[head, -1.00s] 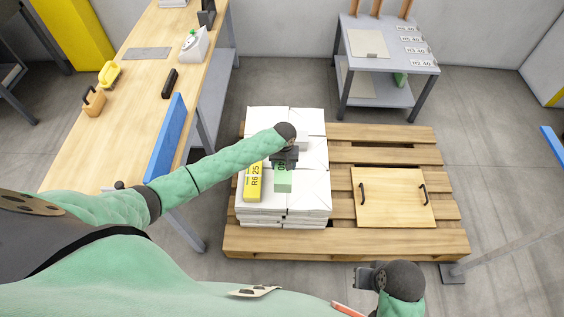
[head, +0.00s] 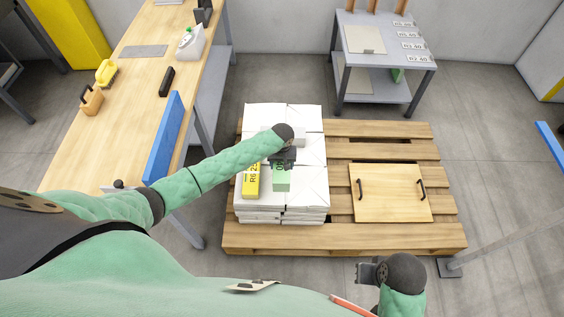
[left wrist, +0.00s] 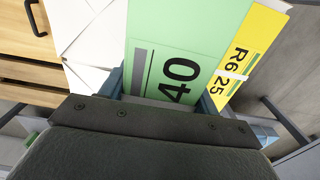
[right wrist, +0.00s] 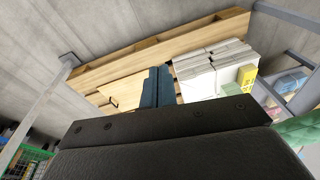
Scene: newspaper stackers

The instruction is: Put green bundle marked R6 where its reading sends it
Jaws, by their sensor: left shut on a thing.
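The green bundle (head: 282,180) lies at or just above the top of the white paper stacks (head: 306,190) on the pallet. My left gripper (head: 283,160) is shut on its far end. In the left wrist view the green bundle (left wrist: 165,50) shows "40" and a grey bar between the fingers; the rest of its marking is hidden. A yellow bundle (head: 251,180) reading "R6 25" lies just left of it; it also shows in the left wrist view (left wrist: 250,50). My right gripper (head: 370,273) is empty, near the pallet's front edge, its fingers together in the right wrist view (right wrist: 158,85).
The wooden pallet (head: 350,240) also bears a board with two black handles (head: 390,195). A grey two-level rack (head: 385,55) with several small labels stands behind. A long workbench (head: 110,130) with a blue panel (head: 163,140) stands left. Floor right of the pallet is largely clear.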

